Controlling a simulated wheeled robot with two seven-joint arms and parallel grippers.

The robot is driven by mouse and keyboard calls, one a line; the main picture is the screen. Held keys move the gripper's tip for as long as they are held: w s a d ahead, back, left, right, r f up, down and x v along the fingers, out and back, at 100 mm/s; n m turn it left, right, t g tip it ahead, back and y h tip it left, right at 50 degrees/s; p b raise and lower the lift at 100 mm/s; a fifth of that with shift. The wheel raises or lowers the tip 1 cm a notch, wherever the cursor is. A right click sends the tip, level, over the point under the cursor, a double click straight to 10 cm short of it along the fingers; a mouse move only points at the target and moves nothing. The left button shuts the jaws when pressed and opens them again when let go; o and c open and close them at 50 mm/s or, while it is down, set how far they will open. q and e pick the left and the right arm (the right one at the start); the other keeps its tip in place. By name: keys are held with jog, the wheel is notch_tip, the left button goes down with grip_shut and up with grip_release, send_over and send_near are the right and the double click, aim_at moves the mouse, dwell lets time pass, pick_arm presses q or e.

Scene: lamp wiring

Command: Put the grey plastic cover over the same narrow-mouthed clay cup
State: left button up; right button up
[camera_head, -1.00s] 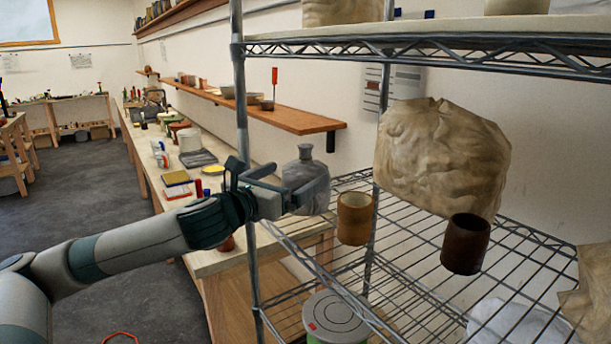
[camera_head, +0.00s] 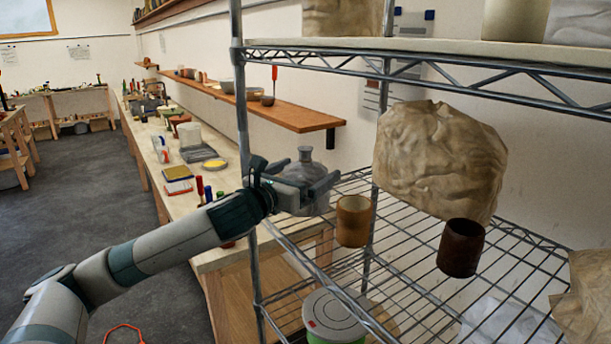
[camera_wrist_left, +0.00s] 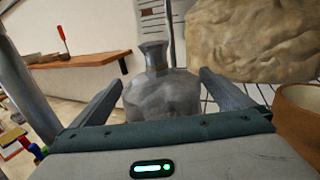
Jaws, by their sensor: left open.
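A grey, narrow-necked clay vessel (camera_head: 306,168) stands upright at the left end of the wire shelf. In the left wrist view the vessel (camera_wrist_left: 160,95) shows ahead, with one finger of my left gripper (camera_wrist_left: 160,82) to each side of its body. In the head view my left gripper (camera_head: 303,190) is open and overlaps the vessel's lower part. I cannot tell whether the fingers touch it. A pale, translucent crumpled plastic sheet (camera_head: 510,318) shows low at the right, below the shelf wires; I cannot tell whether it is the grey cover. My right gripper is not in view.
A tan crumpled cover (camera_head: 440,160) stands behind a tan cup (camera_head: 353,220) and a dark brown cup (camera_head: 461,248). A shelf post (camera_head: 243,120) rises left of my gripper. An upper shelf (camera_head: 450,48) is above. A round lidded tub (camera_head: 334,315) sits below.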

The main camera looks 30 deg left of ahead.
aim_at(302, 156)
pick_arm(q)
jog(key=shift+c, duration=0.6)
jog(key=c, duration=0.9)
jog(key=shift+r, duration=0.1)
jog(key=shift+r+b, duration=0.3)
jog(key=shift+r, duration=0.75)
notch_tip(302, 156, up, 2)
jog(key=d+r, duration=0.2)
jog(key=d, duration=0.2)
jog(key=d+r+b, duration=0.1)
jog(key=d+r, duration=0.1)
jog(key=d, duration=0.2)
jog(key=d+r+b, duration=0.1)
jog(key=d+r, duration=0.1)
jog(key=d, duration=0.1)
jog(key=shift+s+d+r, duration=0.35)
jog(key=shift+d, duration=0.05)
